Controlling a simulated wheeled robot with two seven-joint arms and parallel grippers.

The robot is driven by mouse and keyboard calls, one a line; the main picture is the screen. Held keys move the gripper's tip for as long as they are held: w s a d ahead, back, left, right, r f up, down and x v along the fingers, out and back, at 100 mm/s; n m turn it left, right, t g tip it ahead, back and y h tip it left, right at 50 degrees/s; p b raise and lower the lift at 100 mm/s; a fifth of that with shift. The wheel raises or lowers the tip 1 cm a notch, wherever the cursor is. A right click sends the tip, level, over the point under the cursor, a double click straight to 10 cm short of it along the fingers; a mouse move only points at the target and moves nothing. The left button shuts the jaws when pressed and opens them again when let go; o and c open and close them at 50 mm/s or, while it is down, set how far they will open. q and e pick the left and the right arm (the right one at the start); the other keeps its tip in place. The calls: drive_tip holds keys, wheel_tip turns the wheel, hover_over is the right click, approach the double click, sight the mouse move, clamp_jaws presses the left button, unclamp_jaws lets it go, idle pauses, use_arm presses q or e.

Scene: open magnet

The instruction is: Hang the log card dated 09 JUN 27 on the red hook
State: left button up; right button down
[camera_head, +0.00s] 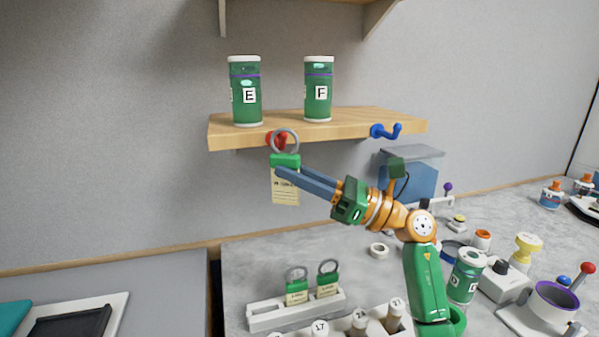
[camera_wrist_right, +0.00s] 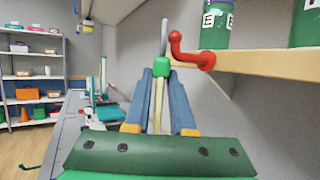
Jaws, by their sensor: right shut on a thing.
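My right gripper (camera_head: 287,172) is shut on the green clip of a log card (camera_head: 285,189). The cream card hangs below the fingers, and its date is too small to read. The card's grey ring (camera_head: 286,141) stands upright above the clip. In the head view it overlaps the red hook (camera_head: 272,138) under the shelf's front edge. In the right wrist view the ring (camera_wrist_right: 165,36) is edge-on just left of the upturned tip of the red hook (camera_wrist_right: 189,52), seemingly off it. My left gripper is not in view.
Below, a white rack (camera_head: 266,316) holds two other ringed cards. Bottles and jars crowd the bench at right.

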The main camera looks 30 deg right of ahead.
drive_tip(key=shift+w+d+p, duration=0.2)
drive_tip(key=shift+w, duration=0.5)
drive_tip(key=shift+w+d+p, duration=0.15)
drive_tip(key=shift+w+d, duration=0.05)
drive_tip(key=shift+w, duration=0.5)
drive_tip(key=w+f+b, duration=0.1)
drive_tip(key=f+b, duration=0.1)
drive_tip(key=shift+w+d+f+b, duration=0.2)
drive_tip(key=shift+w+f+b, duration=0.05)
drive_tip(key=shift+w+b, duration=0.1)
drive_tip(key=c, duration=0.7)
unclamp_jaws()
